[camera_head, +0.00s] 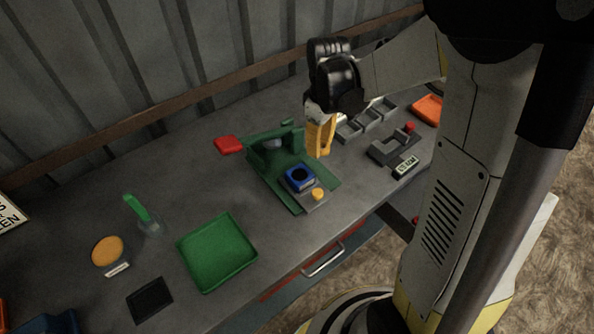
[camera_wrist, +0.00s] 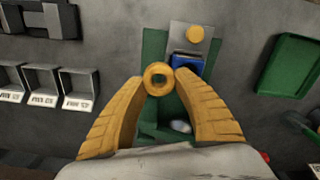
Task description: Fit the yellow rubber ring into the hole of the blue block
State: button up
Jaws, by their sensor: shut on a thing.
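The blue block (camera_head: 300,188) with a dark round hole on top sits on the grey plate of the green press-like fixture (camera_head: 320,174). In the wrist view the blue block (camera_wrist: 188,63) shows just beyond my right fingertip, partly hidden. The yellow rubber ring (camera_wrist: 158,68) is pinched between the two yellow fingertips of my gripper (camera_wrist: 159,80), its opening facing the camera. In the head view my gripper (camera_head: 320,143) is above the bench, behind and right of the block. The ring cannot be made out there.
A yellow knob (camera_head: 318,194) stands on the plate beside the block. A green tray (camera_head: 217,252) lies at the front left. Grey labelled bins (camera_head: 368,122) and a dark gauge with a red knob (camera_head: 390,149) stand right.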

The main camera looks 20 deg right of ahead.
jog(key=b, duration=0.2)
send_over(298, 175)
notch_tip(298, 175, down, 4)
jog(key=shift+w+r, duration=0.1)
notch_tip(298, 175, down, 4)
jog(key=shift+r+b, duration=0.15)
jog(key=shift+b, duration=0.5)
jog(key=shift+c, duration=0.4)
jog(key=shift+f, duration=0.2)
jog(key=shift+f+b, duration=0.25)
jog(key=shift+b, duration=0.05)
grip_shut()
jog(key=shift+f, duration=0.3)
jog(key=o, duration=1)
grip_release()
jog(key=shift+o, duration=0.2)
jog(key=shift+r, duration=0.1)
